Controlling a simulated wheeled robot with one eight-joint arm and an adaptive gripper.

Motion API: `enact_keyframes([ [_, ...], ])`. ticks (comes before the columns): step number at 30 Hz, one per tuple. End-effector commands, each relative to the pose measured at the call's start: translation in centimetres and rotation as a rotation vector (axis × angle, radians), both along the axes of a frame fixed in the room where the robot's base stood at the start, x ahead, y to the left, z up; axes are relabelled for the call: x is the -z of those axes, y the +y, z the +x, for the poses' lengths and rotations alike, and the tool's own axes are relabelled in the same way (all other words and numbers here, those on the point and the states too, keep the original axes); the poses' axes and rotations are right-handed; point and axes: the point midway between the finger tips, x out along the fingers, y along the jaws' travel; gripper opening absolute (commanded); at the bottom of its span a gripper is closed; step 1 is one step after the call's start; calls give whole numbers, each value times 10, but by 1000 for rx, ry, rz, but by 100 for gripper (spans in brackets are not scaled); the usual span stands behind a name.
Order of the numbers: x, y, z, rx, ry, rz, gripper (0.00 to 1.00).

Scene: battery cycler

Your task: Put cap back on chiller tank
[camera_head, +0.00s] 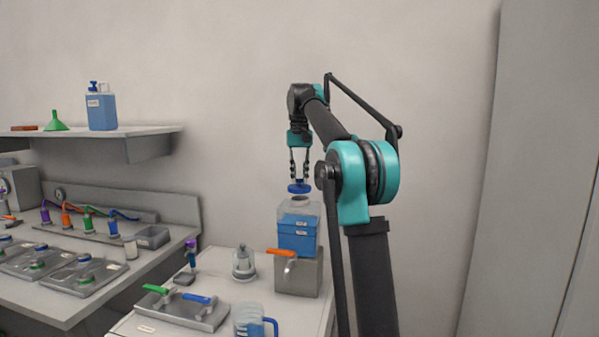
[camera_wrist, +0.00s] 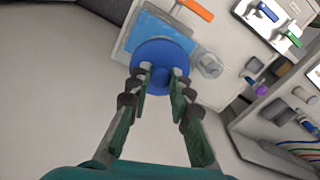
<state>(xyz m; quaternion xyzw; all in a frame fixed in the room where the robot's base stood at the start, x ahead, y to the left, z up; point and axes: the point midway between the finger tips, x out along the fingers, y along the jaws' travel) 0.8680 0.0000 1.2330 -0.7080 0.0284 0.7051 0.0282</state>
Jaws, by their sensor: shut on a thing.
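The blue cap (camera_head: 299,187) is a round disc held between the fingertips of my gripper (camera_head: 299,172). The cap also shows in the wrist view (camera_wrist: 160,62), where the fingers of my gripper (camera_wrist: 160,75) close on its raised middle. The chiller tank (camera_head: 298,232) is a translucent box with blue liquid, standing on a grey base unit. Its open neck (camera_head: 299,200) shows just below the cap, with a small gap between them in the head view. In the wrist view the cap hides the neck, and part of the tank (camera_wrist: 140,27) shows behind it.
An orange-handled valve (camera_head: 281,253) juts from the front of the base unit. A tray with green and blue levers (camera_head: 182,308) lies at the front left.

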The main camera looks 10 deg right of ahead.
Motion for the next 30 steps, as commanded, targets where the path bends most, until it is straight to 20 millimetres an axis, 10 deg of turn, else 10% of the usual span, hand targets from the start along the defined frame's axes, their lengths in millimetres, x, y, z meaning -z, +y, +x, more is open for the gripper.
enact_keyframes([
  [30,31,0,0,0,0,0,2],
])
